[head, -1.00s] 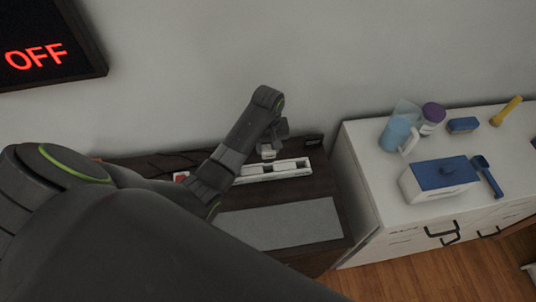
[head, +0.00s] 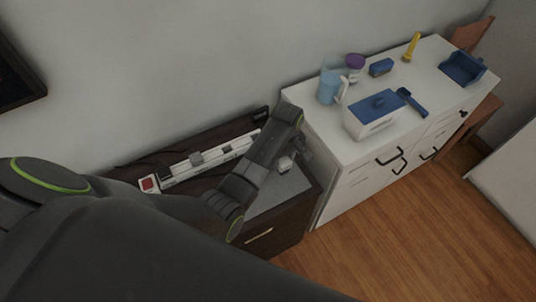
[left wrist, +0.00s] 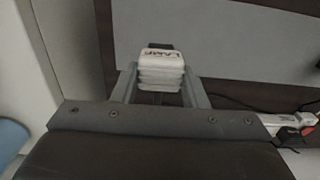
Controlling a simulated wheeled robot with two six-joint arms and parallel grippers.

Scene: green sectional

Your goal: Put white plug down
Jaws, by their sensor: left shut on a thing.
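The white plug (head: 285,163) is held by my left gripper (head: 293,156) over the grey mat (head: 290,186) on the dark cabinet. In the left wrist view the plug (left wrist: 162,69) is a ribbed white block with dark lettering on it, gripped between the two fingers of the left gripper (left wrist: 160,88). The grey mat (left wrist: 235,45) lies beyond it. I cannot tell how high the plug is above the mat. My right gripper is not in view.
A white power strip (head: 178,171) with a red switch (head: 149,184) and a grey plug (head: 196,158) lies along the wall side. Right of the mat stands a taller white cabinet (head: 340,150) with a blue-lidded box (head: 372,121) and a blue pitcher (head: 329,88).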

